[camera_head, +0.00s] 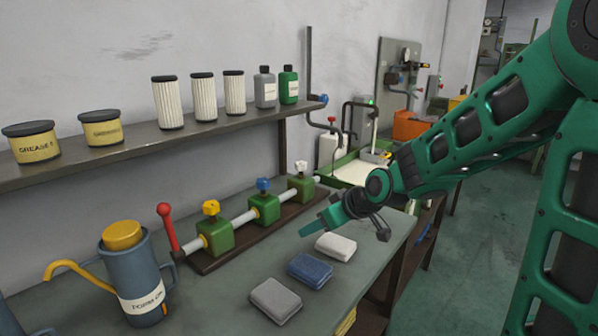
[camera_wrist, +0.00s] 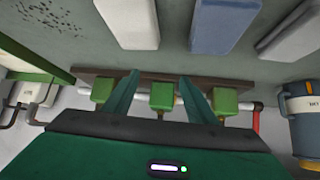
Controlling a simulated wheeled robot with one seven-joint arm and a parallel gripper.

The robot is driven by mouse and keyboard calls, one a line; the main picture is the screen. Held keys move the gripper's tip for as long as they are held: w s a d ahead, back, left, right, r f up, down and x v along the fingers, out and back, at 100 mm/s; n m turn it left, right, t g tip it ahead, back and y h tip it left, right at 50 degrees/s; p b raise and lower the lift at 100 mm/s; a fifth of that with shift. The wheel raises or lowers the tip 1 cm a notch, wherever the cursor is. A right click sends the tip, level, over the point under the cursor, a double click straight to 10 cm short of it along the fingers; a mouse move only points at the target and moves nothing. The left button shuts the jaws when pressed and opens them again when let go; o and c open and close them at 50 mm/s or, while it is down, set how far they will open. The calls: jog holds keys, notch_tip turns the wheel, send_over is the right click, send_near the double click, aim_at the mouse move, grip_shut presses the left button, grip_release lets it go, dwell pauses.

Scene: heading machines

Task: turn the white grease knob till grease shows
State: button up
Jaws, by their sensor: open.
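The white grease knob (camera_head: 302,167) sits on top of the far green valve block (camera_head: 301,188), at the right end of the row. No grease is visible at it. My gripper (camera_head: 318,227) is open and empty, to the right of and in front of that block, above the bench and apart from the knob. In the wrist view my open fingers (camera_wrist: 160,77) spread around the middle green block in the picture. The far block (camera_wrist: 103,90) is left of them there. The white knob cannot be made out in the wrist view.
A blue knob (camera_head: 263,184), a yellow knob (camera_head: 211,207) and a red-handled lever (camera_head: 167,226) share the row. White (camera_head: 336,246), blue (camera_head: 310,270) and grey pads (camera_head: 276,300) lie in front. A shelf (camera_head: 150,144) with tins and filters hangs above. A jug (camera_head: 135,275) stands left.

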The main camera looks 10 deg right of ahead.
jog(key=w+r+n+t+y, duration=0.1)
jog(key=w+t+y, duration=0.15)
jog(key=w, duration=0.75)
jog(key=m+t, duration=0.3)
jog(key=t, duration=0.3)
send_near(304, 169)
jog(key=shift+t+h, duration=0.25)
jog(key=shift+h, duration=0.3)
jog(key=x, duration=1.1)
jog(key=shift+w+a+f, duration=0.1)
jog(key=shift+w+a, duration=0.1)
jog(key=shift+a, duration=0.1)
jog(key=shift+c, duration=0.7)
jog(key=c, duration=0.9)
jog(key=shift+a, duration=0.2)
jog(key=shift+c, duration=0.2)
jog(key=shift+d, duration=0.15)
